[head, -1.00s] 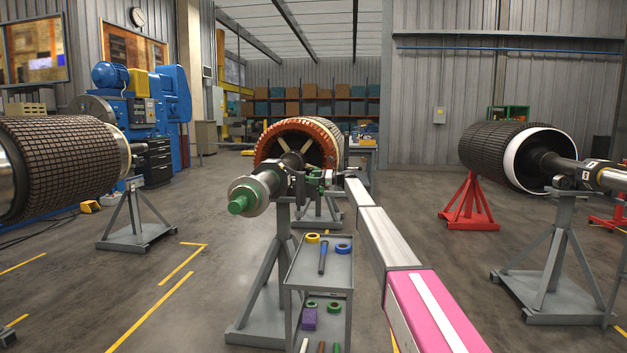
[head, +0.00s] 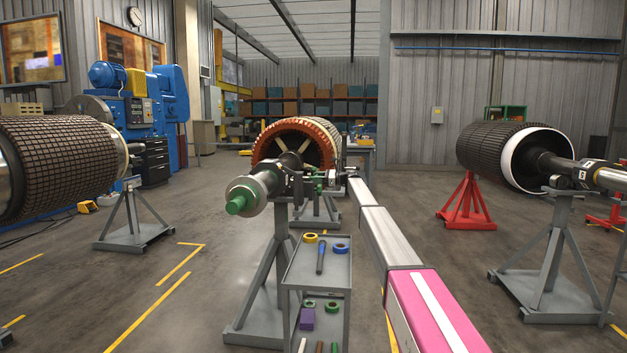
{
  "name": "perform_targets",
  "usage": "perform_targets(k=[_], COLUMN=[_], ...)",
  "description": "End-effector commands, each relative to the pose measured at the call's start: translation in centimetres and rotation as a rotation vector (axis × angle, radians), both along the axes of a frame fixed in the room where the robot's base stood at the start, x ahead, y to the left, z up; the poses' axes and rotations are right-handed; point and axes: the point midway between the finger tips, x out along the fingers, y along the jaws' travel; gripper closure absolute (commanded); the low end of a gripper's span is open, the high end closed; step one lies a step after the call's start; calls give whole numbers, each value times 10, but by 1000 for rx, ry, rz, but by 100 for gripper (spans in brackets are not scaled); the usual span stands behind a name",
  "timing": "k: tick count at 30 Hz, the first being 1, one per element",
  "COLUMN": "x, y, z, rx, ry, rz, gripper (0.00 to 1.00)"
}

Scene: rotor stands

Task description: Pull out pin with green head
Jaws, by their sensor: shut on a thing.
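The rotor shaft (head: 272,178) with its green end (head: 239,201) rests on a grey stand (head: 279,250) in the middle of the head view. The pin with green head (head: 331,178) shows as a small green patch beside the shaft, at the right of the stand's top. My gripper (head: 334,177) reaches in from the right at the end of my pink and silver arm and is shut on the pin's green head. The fingertips are very small here, and the pin's shank is not clearly visible.
A grey cart (head: 318,262) with tape rolls and a blue-handled tool stands just below my gripper, close to my arm. Other rotors on stands are at left (head: 60,165) and right (head: 500,152).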

Motion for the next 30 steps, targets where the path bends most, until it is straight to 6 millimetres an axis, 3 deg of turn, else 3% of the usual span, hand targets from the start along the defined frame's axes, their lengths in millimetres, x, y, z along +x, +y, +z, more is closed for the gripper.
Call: perform_targets(k=[4, 5, 7, 20, 30], x=[-1, -1, -1, -1, -3], y=[-3, -3, -3, -7, -54], z=[-1, -1, 0, 0, 0], rx=[-1, -1, 0, 0, -1], ry=[0, 0, 0, 0, 0], rz=[2, 2, 1, 0, -1], gripper=[100, 56, 33, 33, 33])
